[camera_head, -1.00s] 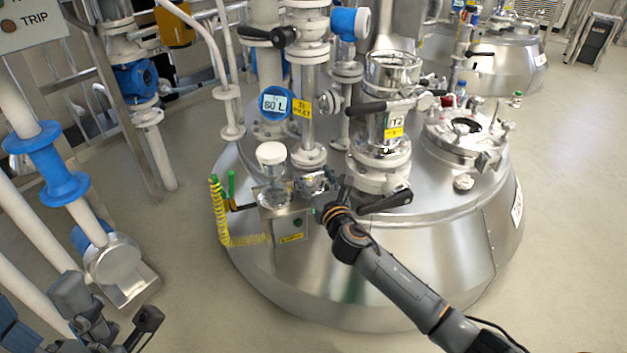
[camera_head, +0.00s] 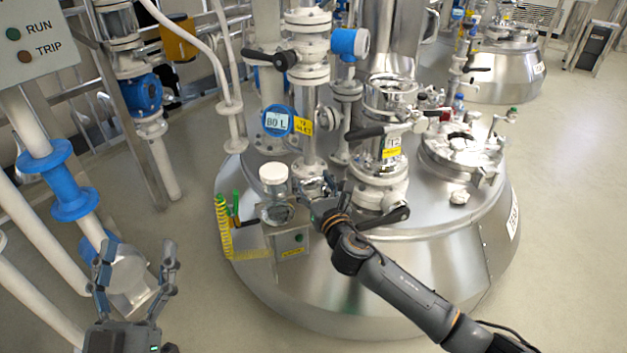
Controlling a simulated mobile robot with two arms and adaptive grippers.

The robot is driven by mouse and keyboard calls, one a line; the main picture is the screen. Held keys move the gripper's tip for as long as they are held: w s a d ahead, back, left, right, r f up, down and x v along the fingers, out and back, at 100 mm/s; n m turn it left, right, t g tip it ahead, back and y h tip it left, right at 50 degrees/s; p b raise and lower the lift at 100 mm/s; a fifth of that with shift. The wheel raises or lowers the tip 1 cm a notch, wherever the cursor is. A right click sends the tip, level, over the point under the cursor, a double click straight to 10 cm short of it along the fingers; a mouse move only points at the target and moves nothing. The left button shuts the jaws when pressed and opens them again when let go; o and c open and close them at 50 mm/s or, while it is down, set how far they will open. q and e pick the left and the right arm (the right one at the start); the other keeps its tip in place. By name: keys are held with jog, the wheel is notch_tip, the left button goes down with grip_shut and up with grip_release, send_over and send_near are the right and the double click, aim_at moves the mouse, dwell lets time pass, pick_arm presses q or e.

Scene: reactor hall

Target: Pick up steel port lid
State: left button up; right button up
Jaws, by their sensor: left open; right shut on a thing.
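The steel port lid (camera_head: 311,186) looks like a small shiny piece at the fingertips of my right gripper (camera_head: 318,196), beside the jar with the white cap. My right gripper is shut on it; the fingers hide much of it, and I cannot tell whether it is clear of the metal box-like stand below. My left gripper (camera_head: 137,262) is open and empty at the lower left, fingers pointing up, well away from the lid.
A clear jar (camera_head: 275,205) with a white cap stands on the metal stand (camera_head: 290,243), close left of my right gripper. A yellow coil (camera_head: 223,225) hangs further left. Pipes, a black-handled valve (camera_head: 384,218) and the vessel's round port (camera_head: 462,148) lie nearby.

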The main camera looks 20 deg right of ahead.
aim_at(311, 198)
jog(key=s+r, duration=0.1)
jog(key=a+r+p, duration=0.1)
jog(key=shift+s+r+p, duration=0.3)
jog(key=shift+s+r, duration=0.05)
jog(key=shift+s, duration=0.05)
pick_arm(q)
notch_tip(311, 198, down, 11)
jog(key=a+g+y+p, duration=0.1)
jog(key=a+g+y, duration=0.15)
jog(key=g, duration=0.45)
jog(key=s+a+f+g+y+p, duration=0.2)
jog(key=s+f+g, duration=0.5)
jog(key=f, duration=0.3)
jog(key=shift+s+a+n, duration=0.3)
jog(key=shift+s+n, duration=0.1)
pick_arm(e)
jog(key=s+a+r, duration=0.3)
jog(key=s+r, duration=0.1)
jog(key=s, duration=0.4)
jog(key=shift+s+a, duration=0.15)
jog(key=shift+a, duration=0.15)
